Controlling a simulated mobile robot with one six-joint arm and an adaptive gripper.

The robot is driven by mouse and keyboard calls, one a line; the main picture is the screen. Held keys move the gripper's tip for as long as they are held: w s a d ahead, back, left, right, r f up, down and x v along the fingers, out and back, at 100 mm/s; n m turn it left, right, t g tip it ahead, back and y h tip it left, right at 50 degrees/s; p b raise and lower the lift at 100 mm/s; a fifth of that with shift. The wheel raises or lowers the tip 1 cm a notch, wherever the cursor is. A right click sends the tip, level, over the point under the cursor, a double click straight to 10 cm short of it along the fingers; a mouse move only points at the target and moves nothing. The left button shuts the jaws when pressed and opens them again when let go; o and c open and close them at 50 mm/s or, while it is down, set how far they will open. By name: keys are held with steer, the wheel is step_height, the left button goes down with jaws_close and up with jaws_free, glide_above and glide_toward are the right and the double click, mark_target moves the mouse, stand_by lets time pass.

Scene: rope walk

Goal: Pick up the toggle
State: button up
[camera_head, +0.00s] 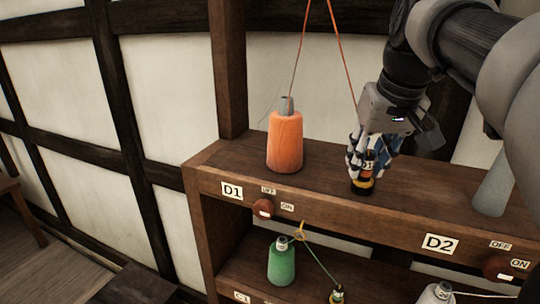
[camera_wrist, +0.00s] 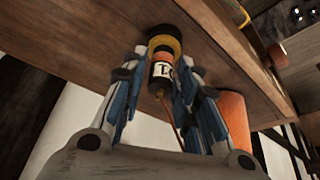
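The toggle (camera_head: 366,184) is a small dark upright piece with an orange band, a white label and a yellow ring at its foot. It stands on the wooden top shelf, near the front edge. In the wrist view the toggle (camera_wrist: 162,72) is between my fingers, with an orange cord coming from its end. My gripper (camera_head: 367,168) points down around it. The fingers of my gripper (camera_wrist: 162,85) are apart, one on each side, with a narrow gap showing at the left. The fingers hide part of its body in the head view.
An orange spool (camera_head: 285,142) stands left on the top shelf (camera_head: 232,160); its orange cord runs upward and down toward my gripper. A red-brown D1 knob (camera_head: 263,208) sits on the shelf front. A green spool (camera_head: 282,262) stands below. A grey cone (camera_head: 493,188) is at right.

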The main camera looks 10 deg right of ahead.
jaws_close()
steer(key=shift+r, duration=0.15)
